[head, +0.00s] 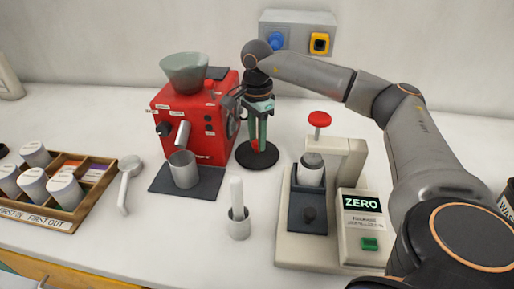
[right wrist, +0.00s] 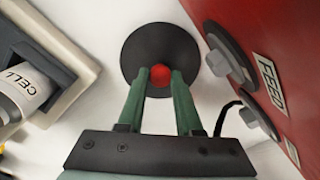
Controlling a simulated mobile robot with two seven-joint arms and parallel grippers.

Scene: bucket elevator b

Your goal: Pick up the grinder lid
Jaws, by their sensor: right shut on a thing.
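The grinder lid (head: 258,162) is a round black disc with a red knob in its middle, just right of the red grinder (head: 215,148). In the right wrist view the lid (right wrist: 158,45) lies straight ahead of the fingers. My right gripper (head: 260,138) points down over it, its green fingers shut on the red knob. In the right wrist view the knob shows between the fingertips (right wrist: 158,78). I cannot tell whether the lid touches the counter. The grinder's grey-green hopper (head: 185,75) is open on top. My left gripper is not in view.
A metal cup (head: 184,170) stands on a dark mat before the grinder. A beige press-like device (head: 350,165) with a ZERO panel stands to the right. A small pot (head: 238,225), scoop (head: 126,180) and wooden tray (head: 72,213) occupy the front left. A wall box (head: 296,27) hangs behind.

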